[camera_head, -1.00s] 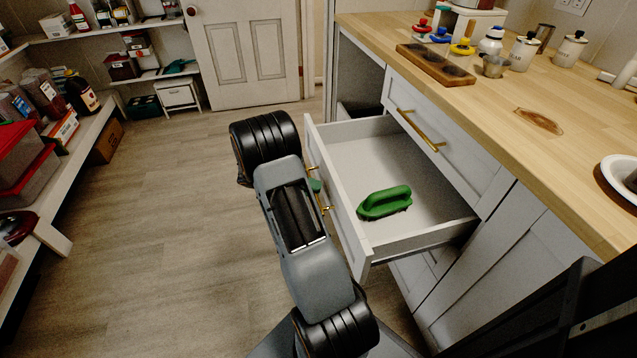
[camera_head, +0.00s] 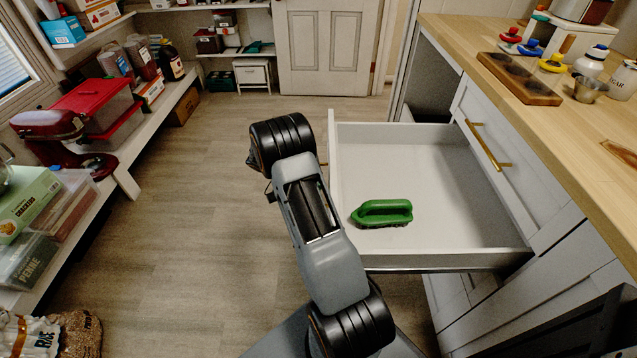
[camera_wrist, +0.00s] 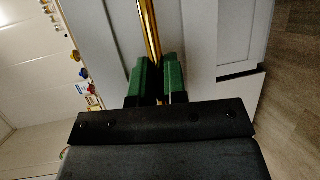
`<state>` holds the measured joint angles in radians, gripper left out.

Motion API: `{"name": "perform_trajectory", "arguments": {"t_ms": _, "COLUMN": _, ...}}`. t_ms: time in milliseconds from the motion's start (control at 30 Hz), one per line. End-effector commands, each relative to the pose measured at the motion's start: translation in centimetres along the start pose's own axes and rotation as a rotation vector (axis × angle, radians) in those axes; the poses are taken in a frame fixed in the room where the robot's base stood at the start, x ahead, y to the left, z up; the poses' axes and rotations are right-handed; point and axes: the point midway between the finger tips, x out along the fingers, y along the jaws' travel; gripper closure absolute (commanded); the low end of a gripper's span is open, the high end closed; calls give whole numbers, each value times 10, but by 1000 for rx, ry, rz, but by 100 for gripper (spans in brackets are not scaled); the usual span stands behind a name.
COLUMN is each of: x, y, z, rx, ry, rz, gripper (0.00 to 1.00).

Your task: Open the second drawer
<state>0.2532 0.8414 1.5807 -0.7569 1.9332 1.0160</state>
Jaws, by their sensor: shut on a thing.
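The second drawer (camera_head: 430,165) is pulled well out below the closed top drawer (camera_head: 515,165), with its white interior showing. A green scrubbing brush (camera_head: 382,212) lies in it near the front panel. In the wrist view my gripper (camera_wrist: 157,72) has its green-padded fingers shut on the drawer's gold bar handle (camera_wrist: 149,28). In the head view the fingers and this handle are hidden behind the drawer front and my arm.
The wooden counter (camera_head: 455,35) above holds a dark-welled wooden tray (camera_head: 518,78), pots and canisters. Loaded shelves with a red mixer (camera_head: 62,135) line the left. The floor (camera_head: 200,215) between is clear, up to a white door (camera_head: 328,45).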

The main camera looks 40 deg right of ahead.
Motion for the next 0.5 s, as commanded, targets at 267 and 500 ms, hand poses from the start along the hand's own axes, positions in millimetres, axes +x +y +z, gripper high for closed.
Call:
{"name": "perform_trajectory", "arguments": {"t_ms": 267, "x": -1, "y": 0, "z": 0, "rx": 2, "ry": 4, "rz": -1, "gripper": 85}}
{"name": "perform_trajectory", "arguments": {"t_ms": 500, "x": 0, "y": 0, "z": 0, "rx": 1, "ry": 3, "rz": 0, "gripper": 63}}
